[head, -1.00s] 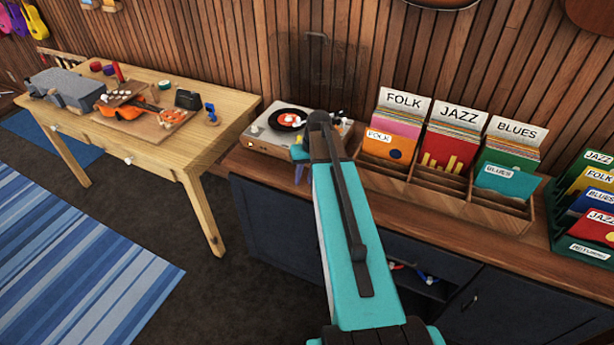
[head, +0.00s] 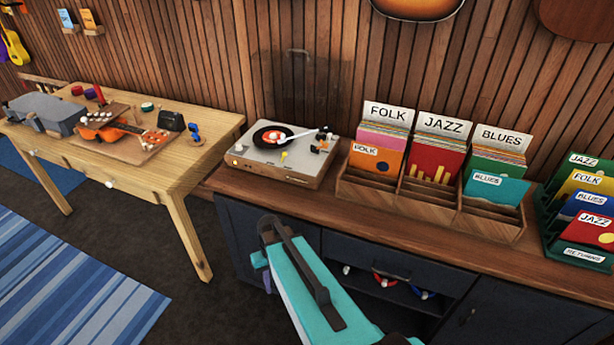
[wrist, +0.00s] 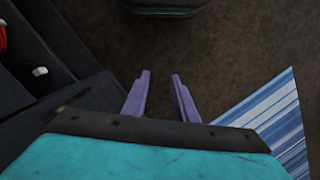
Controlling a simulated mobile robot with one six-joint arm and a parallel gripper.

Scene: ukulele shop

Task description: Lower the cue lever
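The turntable (head: 250,158), with a grey top and wooden sides, stands on the left end of the wooden counter. A black record (head: 272,136) with a red and white label lies on its platter. The white tonearm (head: 302,134) reaches from the right side over the record; whether its needle touches cannot be told. The cue lever is too small to make out among the dark parts at the tonearm's base. My gripper shows two purple fingers in the wrist view (wrist: 159,74), apart and empty over the dark floor. It is away from the turntable, low in front of the counter.
The record crate (head: 410,208) stands right of the turntable, with a green returns rack (head: 586,255) beyond. A wooden workbench (head: 190,170) with a ukulele is at left. Below the counter is an open shelf (head: 400,297). A clear raised lid stands behind the turntable.

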